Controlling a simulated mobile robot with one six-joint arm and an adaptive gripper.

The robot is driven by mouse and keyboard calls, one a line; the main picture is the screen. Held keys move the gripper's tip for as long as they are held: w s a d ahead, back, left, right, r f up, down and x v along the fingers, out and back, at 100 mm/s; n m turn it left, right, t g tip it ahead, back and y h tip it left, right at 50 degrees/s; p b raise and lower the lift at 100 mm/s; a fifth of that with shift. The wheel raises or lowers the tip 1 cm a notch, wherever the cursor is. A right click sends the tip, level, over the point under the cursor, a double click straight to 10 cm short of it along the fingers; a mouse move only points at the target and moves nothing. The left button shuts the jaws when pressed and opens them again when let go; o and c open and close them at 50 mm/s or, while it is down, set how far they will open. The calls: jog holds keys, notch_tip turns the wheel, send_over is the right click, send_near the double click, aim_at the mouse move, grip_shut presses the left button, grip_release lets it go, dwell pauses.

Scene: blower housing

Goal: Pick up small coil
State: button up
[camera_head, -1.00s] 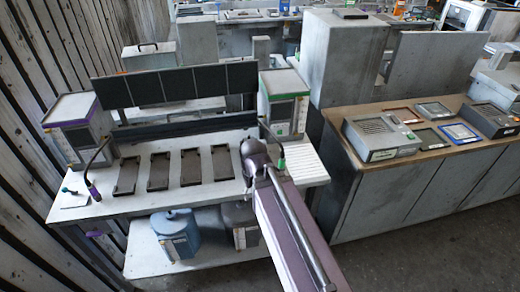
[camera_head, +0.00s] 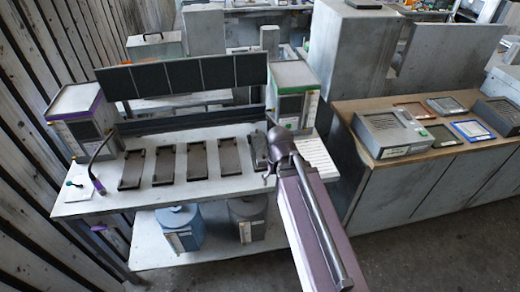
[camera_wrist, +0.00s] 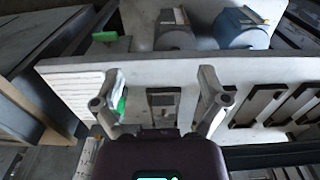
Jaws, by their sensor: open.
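No small coil can be made out for certain in either view. My gripper (camera_head: 268,174) hangs above the right end of the white workbench (camera_head: 215,196), at the end of a row of dark trays (camera_head: 197,160). In the wrist view my gripper (camera_wrist: 161,95) has its two fingers spread wide apart, with nothing held between them. One dark tray (camera_wrist: 163,105) shows beyond the gap between the fingers. A green-tipped tool (camera_wrist: 120,106) shows close to the left finger. My arm hides part of the bench's right end in the head view.
Purple-trimmed (camera_head: 82,118) and green-trimmed (camera_head: 293,92) stations flank the bench. A blue canister (camera_head: 182,228) and a grey canister (camera_head: 247,215) stand on the lower shelf. A cabinet (camera_head: 400,190) on the right carries a grey box (camera_head: 389,133) and several framed plates.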

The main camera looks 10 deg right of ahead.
jog(key=t+p, duration=0.1)
send_near(260, 145)
jog(key=s+r, duration=0.1)
jog(key=r, duration=0.1)
jog(key=shift+s+a+f, duration=0.1)
jog(key=shift+f, duration=0.15)
jog(key=f+b, duration=0.5)
jog(key=w+f+b, duration=0.1)
jog(key=f+b, duration=0.1)
jog(key=b, duration=0.1)
jog(key=shift+f, duration=0.65)
jog(key=shift+b, duration=0.3)
jog(key=f+b, duration=0.1)
jog(key=w+f+b, duration=0.1)
jog(key=f+b, duration=0.1)
jog(key=shift+f, duration=0.25)
jog(key=shift+f+b, duration=0.8)
jog(key=shift+b, duration=0.2)
